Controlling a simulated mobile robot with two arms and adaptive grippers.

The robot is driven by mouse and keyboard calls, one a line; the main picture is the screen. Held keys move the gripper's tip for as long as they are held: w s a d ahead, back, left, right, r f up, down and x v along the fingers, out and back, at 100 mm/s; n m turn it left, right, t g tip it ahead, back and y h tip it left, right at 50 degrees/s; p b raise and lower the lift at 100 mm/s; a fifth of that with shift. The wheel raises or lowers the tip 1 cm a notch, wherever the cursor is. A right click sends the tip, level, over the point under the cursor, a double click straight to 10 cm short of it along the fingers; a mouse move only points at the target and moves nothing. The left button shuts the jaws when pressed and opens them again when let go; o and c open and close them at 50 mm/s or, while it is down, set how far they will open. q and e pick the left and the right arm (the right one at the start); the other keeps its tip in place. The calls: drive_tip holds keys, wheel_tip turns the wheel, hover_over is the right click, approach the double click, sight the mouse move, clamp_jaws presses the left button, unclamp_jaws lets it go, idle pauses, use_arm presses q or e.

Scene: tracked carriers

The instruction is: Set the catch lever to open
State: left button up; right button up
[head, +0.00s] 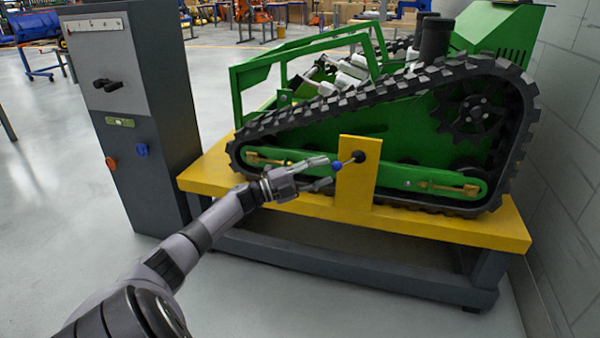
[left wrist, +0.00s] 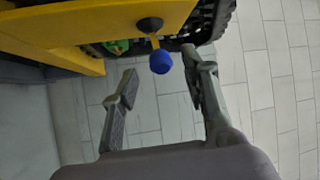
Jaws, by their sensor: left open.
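The catch lever (head: 346,161) is a short rod with a blue ball knob on a black pivot, mounted on a yellow upright plate (head: 356,185). The rod points left and slightly down from the pivot in the head view. My left gripper (head: 331,171) is open, with its fingertips close to the blue knob. In the left wrist view the blue knob (left wrist: 160,63) is just beyond the open fingers (left wrist: 158,75), between their lines and nearer the right finger. I cannot tell whether a finger touches it. My right gripper is not in view.
The yellow plate stands on a yellow-topped bench (head: 480,229) carrying a green tracked carrier (head: 400,125). A dark control cabinet (head: 150,180) with knobs stands to the left. A block wall (head: 570,130) closes the right side. Floor is clear in front of the bench.

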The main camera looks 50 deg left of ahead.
use_arm(q)
drive_tip(key=v, duration=0.7)
drive_tip(key=shift+a, duration=0.1)
idle(0.4)
